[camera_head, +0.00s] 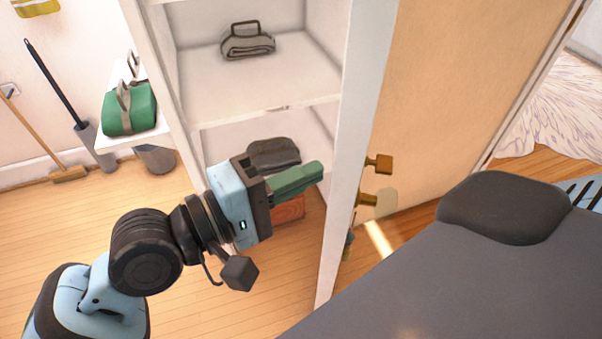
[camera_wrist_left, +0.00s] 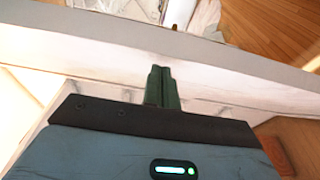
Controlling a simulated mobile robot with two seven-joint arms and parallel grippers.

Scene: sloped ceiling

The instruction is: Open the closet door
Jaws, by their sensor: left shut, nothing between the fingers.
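The white closet (camera_head: 265,105) stands open at its front, with its shelves showing. A tall white panel (camera_head: 352,130) on its right is seen nearly edge-on; I cannot tell whether it is the door or a side wall. My left gripper (camera_head: 318,169) is shut and empty, its green fingers pointing at this panel from the shelf side. In the left wrist view the shut fingers (camera_wrist_left: 162,72) point at a white panel (camera_wrist_left: 215,68); contact is unclear. Two brown knobs (camera_head: 380,163) stick out beyond the panel's right edge. My right gripper is not in view.
Folded bags (camera_head: 247,42) lie on the closet shelves. A green bag (camera_head: 130,110) sits on a side shelf at left, above a grey bin (camera_head: 155,158). A broom (camera_head: 68,174) leans on the wall. A beige panel (camera_head: 450,90) stands behind the knobs. The left floor (camera_head: 50,235) is clear.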

